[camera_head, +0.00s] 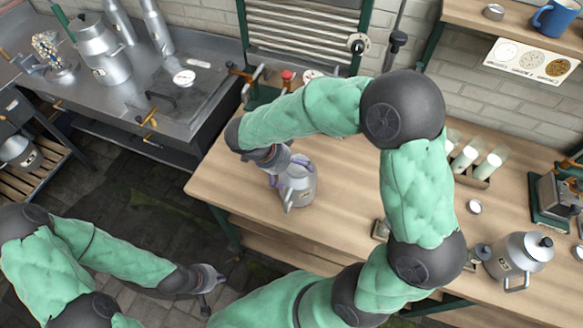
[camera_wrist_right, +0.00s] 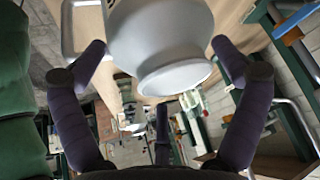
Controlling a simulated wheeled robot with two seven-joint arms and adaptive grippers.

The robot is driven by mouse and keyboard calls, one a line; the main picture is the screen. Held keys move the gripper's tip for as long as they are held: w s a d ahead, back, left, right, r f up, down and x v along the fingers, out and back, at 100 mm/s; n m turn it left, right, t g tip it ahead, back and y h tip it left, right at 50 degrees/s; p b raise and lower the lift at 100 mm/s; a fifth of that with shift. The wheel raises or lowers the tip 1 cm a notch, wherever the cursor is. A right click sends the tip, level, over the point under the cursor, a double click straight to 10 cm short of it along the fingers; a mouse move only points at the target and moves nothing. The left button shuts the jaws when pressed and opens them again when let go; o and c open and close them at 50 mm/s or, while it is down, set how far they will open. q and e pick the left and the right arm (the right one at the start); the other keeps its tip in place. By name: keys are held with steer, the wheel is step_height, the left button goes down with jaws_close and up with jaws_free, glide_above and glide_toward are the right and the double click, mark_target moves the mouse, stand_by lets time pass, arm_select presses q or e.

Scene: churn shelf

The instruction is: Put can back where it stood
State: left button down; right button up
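A grey metal can (camera_head: 301,190) with a side handle stands roughly upright over the left part of the wooden bench. My right gripper (camera_head: 290,172) reaches it from the upper left, with purple fingers around its upper part. In the right wrist view the pale can (camera_wrist_right: 160,35) fills the space between two fingers of that gripper (camera_wrist_right: 160,42). Whether the can's base touches the bench is unclear. My left gripper (camera_head: 210,277) is low, over the dark floor, away from the can; its finger opening is too small to read.
The wooden bench (camera_head: 345,205) has free room around the can. A similar lidded can (camera_head: 518,258) stands at the right. A rack of pale cylinders (camera_head: 475,165) and a small round lid (camera_head: 474,207) lie near it. A metal counter (camera_head: 190,100) with a larger can (camera_head: 102,50) is at left.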

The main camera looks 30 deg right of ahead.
stand_by(0.3)
steer(key=p+v, duration=0.2)
steer(key=v, duration=1)
stand_by(0.3)
